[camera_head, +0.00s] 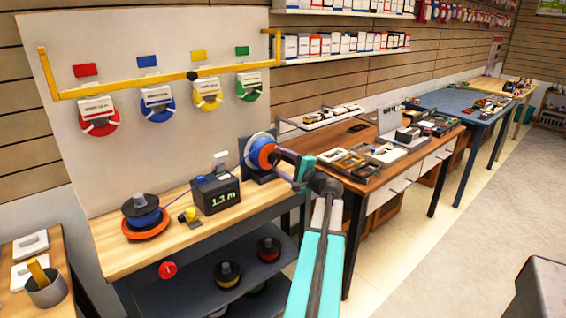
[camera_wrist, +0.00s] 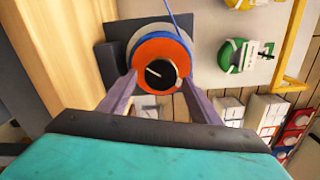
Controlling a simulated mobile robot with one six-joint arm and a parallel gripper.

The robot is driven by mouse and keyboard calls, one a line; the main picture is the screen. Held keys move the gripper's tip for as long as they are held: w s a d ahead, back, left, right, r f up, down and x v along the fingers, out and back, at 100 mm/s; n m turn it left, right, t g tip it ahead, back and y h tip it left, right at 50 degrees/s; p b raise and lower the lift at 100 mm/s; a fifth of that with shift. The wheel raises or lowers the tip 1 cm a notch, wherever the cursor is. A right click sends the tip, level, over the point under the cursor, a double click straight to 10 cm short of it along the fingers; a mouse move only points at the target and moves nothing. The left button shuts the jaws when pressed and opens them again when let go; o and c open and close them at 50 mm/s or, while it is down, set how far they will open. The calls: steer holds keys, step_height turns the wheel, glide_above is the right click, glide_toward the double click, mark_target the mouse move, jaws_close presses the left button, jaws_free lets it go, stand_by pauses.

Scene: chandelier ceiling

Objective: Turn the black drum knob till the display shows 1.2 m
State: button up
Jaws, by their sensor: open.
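The black drum knob (camera_wrist: 155,74) has a white mark line and sits at the centre of the orange drum face (camera_wrist: 142,55). In the head view the orange and blue drum (camera_head: 262,153) stands at the right end of the wooden bench. The display box (camera_head: 215,193) left of it reads 1.3 m. My gripper (camera_wrist: 157,85) is open, its two fingers on either side of the knob in the wrist view. I cannot tell whether they touch it. In the head view my gripper (camera_head: 287,163) is at the drum face and hides the knob.
A blue strand runs from the drum to a blue spool (camera_head: 141,211) on the bench. A yellow piece (camera_head: 187,215) lies beside the display box. A brown table (camera_head: 385,176) with trays is to the right.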

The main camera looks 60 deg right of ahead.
steer(key=b+v, duration=0.1)
steer(key=v, duration=1.2)
steer(key=shift+s+b, duration=0.35)
steer(key=shift+s+a, duration=0.1)
steer(key=shift+a, duration=0.05)
